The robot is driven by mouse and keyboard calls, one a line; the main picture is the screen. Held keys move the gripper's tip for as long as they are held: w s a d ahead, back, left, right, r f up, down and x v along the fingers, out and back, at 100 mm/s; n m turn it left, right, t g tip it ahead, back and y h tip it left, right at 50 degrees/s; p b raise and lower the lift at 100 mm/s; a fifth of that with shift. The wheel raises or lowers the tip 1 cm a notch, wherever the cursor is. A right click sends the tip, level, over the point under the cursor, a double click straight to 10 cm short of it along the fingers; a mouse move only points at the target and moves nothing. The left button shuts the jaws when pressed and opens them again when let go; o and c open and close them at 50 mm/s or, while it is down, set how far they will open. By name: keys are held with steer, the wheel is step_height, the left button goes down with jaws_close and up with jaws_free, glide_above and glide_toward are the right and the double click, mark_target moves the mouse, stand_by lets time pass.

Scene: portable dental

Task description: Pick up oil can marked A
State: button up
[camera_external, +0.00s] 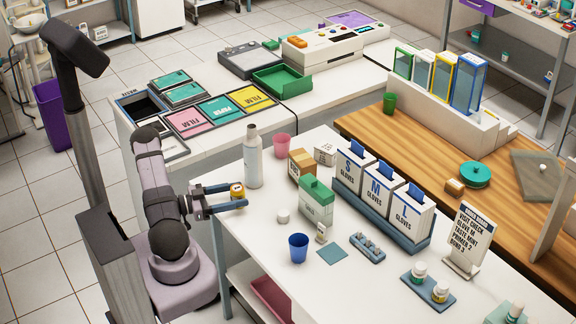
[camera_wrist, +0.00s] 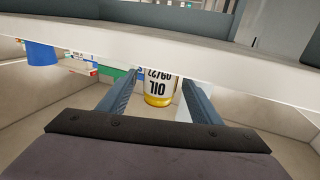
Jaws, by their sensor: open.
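A small can (camera_external: 237,190) with a yellow and white body stands near the left corner of the white table. In the wrist view the can (camera_wrist: 158,90) shows upside down, with the printed words "OIL" and "09/27" and a yellow band. No letter A is readable on it. My gripper (camera_external: 236,197) is open, with one finger on each side of the can. In the wrist view the fingers of my gripper (camera_wrist: 160,84) flank the can, with a visible gap on each side. I cannot tell whether either finger touches it.
A tall grey bottle (camera_external: 253,160) stands just behind the can. A white cap (camera_external: 283,216), a blue cup (camera_external: 298,248), a green-topped box (camera_external: 316,202) and a pink cup (camera_external: 283,145) stand to the right.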

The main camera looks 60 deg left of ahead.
mark_target(236, 188)
steer(key=shift+w+d, duration=0.1)
steer(key=shift+w, duration=0.3)
steer(key=c, duration=1.2)
steer(key=shift+r, duration=0.1)
steer(key=shift+r, duration=5)
